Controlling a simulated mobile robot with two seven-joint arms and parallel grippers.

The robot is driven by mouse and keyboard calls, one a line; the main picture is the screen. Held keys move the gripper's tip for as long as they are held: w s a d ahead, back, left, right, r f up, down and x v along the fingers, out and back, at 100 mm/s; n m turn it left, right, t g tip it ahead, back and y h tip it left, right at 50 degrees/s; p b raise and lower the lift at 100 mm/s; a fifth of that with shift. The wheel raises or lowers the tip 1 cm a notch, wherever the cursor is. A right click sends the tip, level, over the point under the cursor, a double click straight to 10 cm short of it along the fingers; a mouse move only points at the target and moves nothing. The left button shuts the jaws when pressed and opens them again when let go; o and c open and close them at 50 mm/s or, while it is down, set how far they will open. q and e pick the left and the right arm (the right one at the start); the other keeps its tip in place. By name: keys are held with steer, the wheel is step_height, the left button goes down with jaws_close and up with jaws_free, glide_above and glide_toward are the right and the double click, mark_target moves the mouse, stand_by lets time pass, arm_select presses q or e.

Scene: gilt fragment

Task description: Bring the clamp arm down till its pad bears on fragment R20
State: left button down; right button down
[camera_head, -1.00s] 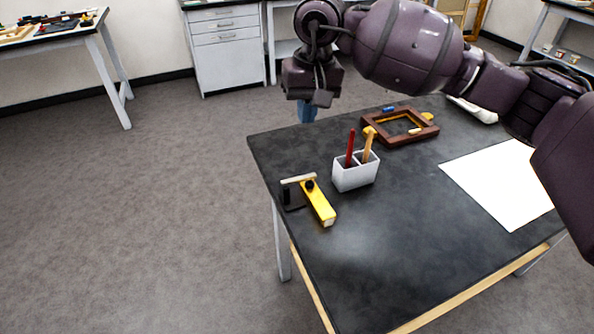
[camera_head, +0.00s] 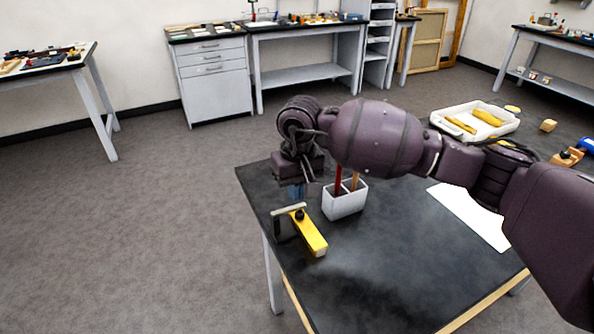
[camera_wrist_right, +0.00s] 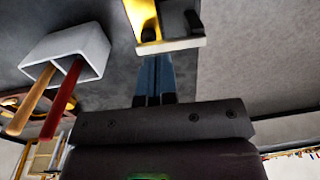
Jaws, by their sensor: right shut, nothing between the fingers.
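The clamp (camera_head: 313,240) stands near the left edge of the dark table, with a yellow body, a dark knob and a pale bar (camera_head: 288,210) across its far end. It also shows at the top of the right wrist view, its yellow part (camera_wrist_right: 143,18) beside the pale bar (camera_wrist_right: 183,44). My right gripper (camera_head: 296,194) points down just beyond the bar, its blue fingers (camera_wrist_right: 155,82) shut and empty. I cannot tell whether they touch the bar. I cannot make out which piece is fragment R20, or the clamp's pad. My left gripper is out of view.
A white holder (camera_head: 344,204) with a red and a tan handle stands close right of the gripper. White paper (camera_head: 468,215) lies at the right, partly behind my arm. A white tray (camera_head: 508,128) with yellow pieces is at the back. The table's front is clear.

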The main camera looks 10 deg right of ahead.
steer(key=shift+a+f, duration=0.1)
steer(key=shift+f, duration=1.35)
